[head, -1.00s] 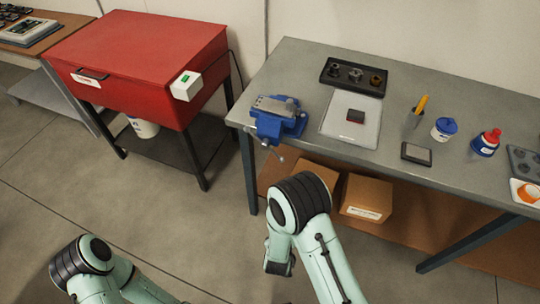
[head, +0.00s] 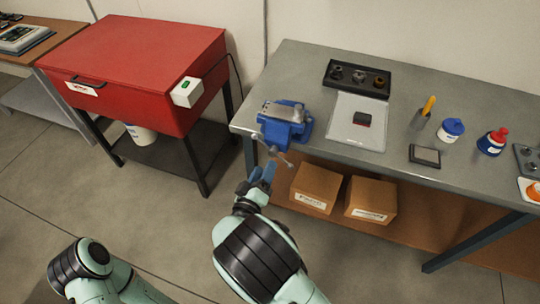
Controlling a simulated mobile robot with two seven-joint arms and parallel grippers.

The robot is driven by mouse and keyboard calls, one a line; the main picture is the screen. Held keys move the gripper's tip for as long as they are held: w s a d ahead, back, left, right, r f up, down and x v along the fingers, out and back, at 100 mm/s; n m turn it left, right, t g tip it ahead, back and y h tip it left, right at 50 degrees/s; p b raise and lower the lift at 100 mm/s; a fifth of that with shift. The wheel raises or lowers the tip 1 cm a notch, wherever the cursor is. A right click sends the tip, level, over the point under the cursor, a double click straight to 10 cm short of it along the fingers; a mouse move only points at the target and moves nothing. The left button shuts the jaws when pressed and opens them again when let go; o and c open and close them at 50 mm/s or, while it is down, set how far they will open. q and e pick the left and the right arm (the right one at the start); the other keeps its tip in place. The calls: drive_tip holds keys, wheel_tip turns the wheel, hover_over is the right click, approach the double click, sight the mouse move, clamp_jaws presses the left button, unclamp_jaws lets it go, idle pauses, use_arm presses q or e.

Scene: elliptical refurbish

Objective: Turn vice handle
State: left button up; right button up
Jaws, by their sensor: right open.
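A blue vice (head: 286,126) with a grey jaw top sits at the left front corner of the grey workbench. Its metal handle (head: 280,155) hangs at the front, below the bench edge. My right gripper (head: 266,172) has blue fingers and is open just below and in front of the handle. I cannot tell whether it touches the handle. My left arm shows at the lower left, but its gripper is outside the picture.
The workbench (head: 310,70) holds a black parts tray (head: 357,77), a light mat (head: 350,140), a blue-lidded jar (head: 450,130) and a red-capped bottle (head: 492,142). Cardboard boxes (head: 315,188) stand on the shelf below. A red cabinet (head: 140,65) stands left, with open floor between.

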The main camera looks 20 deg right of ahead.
sight(271, 154)
drive_tip(key=x, duration=0.6)
clamp_jaws()
